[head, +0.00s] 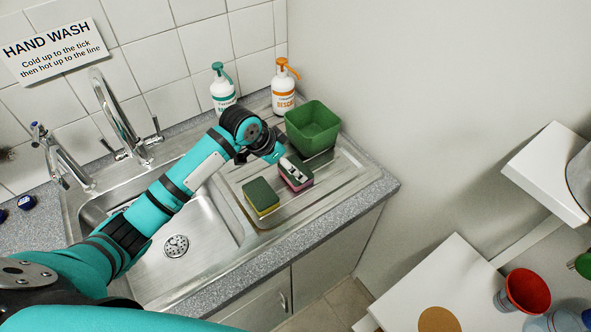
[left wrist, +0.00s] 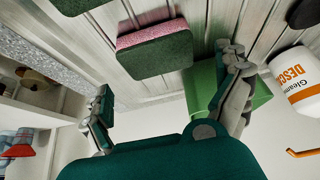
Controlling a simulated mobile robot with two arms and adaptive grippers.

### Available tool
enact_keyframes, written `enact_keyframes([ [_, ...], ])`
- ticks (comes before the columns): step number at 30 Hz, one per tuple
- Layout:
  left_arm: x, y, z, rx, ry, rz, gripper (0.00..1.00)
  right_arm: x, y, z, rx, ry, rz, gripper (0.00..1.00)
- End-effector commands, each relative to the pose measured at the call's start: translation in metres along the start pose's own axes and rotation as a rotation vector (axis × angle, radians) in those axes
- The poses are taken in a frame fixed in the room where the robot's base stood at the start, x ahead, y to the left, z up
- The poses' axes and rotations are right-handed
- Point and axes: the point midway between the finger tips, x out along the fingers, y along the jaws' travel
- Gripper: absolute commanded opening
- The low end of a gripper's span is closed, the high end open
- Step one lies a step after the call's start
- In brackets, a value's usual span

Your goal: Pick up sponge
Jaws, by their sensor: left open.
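A pink sponge with a dark green scouring side (head: 299,184) lies on the steel draining board. It also shows in the left wrist view (left wrist: 155,40), ahead of the fingers. A second sponge, yellow with a dark green top (head: 261,197), lies to its left; its dark green side shows at the top edge of the left wrist view (left wrist: 78,5). My left gripper (head: 294,170) is at the pink sponge and partly covers it in the head view. In the left wrist view its fingers (left wrist: 166,72) are spread apart with nothing between them. Whether they touch the sponge, I cannot tell.
A green tub (head: 312,127) stands just behind the gripper. Two pump bottles, teal-topped (head: 222,90) and orange-topped (head: 284,90), stand at the back wall. The sink basin (head: 185,235) and tap (head: 115,115) lie left. A white table with a red funnel (head: 526,291) is at lower right.

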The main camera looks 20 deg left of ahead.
Motion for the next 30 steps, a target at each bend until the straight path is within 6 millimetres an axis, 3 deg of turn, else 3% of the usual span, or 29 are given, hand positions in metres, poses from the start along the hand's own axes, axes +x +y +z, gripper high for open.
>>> enact_keyframes([
  [3, 0.006, 0.001, 0.000, -0.001, -0.001, 0.002, 1.00, -0.002, 0.000, -0.020, 0.003, 0.032, 0.001, 0.40],
  [6, 0.015, 0.001, 0.001, -0.003, -0.003, 0.004, 1.00, -0.008, -0.003, -0.026, 0.006, 0.039, -0.003, 0.40],
  [15, 0.053, 0.001, 0.004, -0.001, -0.001, 0.000, 1.00, -0.019, -0.013, -0.011, 0.009, 0.015, -0.015, 0.40],
  [23, 0.057, 0.001, 0.004, 0.001, 0.000, -0.001, 1.00, -0.019, -0.009, -0.004, 0.006, 0.004, -0.011, 0.40],
  [27, 0.057, 0.001, 0.004, 0.000, 0.000, 0.000, 0.84, -0.019, -0.006, -0.006, 0.004, 0.006, -0.008, 0.40],
  [30, 0.057, 0.001, 0.004, 0.000, -0.001, 0.000, 0.81, -0.019, -0.005, -0.008, 0.003, 0.009, -0.006, 0.40],
])
